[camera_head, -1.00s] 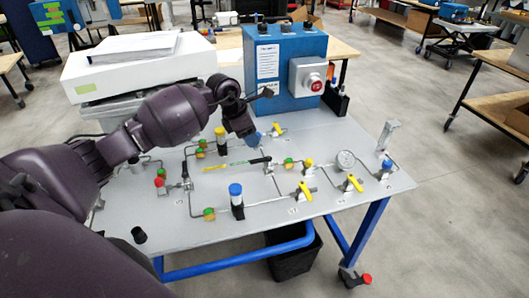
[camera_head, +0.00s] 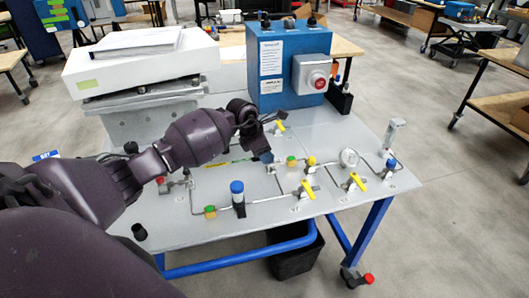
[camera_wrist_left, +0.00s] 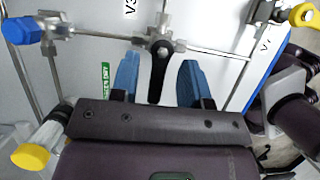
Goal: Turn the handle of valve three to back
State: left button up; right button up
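Valve three has a black lever handle (camera_wrist_left: 158,78) below the label "V3" (camera_wrist_left: 130,8) in the left wrist view. The handle runs from its pivot on the pipe down toward my gripper. My left gripper (camera_wrist_left: 160,82) is open, with one blue fingertip on each side of the handle and a visible gap on both sides. In the head view my left gripper (camera_head: 266,156) is low over the middle of the panel and hides the handle. My right gripper is not in view.
The grey panel (camera_head: 300,238) carries thin pipes, a gauge (camera_head: 348,158), a blue-capped fitting (camera_head: 237,190) and several yellow-handled valves, one at the front (camera_head: 307,189). A blue control box (camera_head: 290,65) stands behind. A white machine (camera_head: 140,70) is at the back left.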

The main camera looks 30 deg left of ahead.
pick_arm(q)
grip_shut()
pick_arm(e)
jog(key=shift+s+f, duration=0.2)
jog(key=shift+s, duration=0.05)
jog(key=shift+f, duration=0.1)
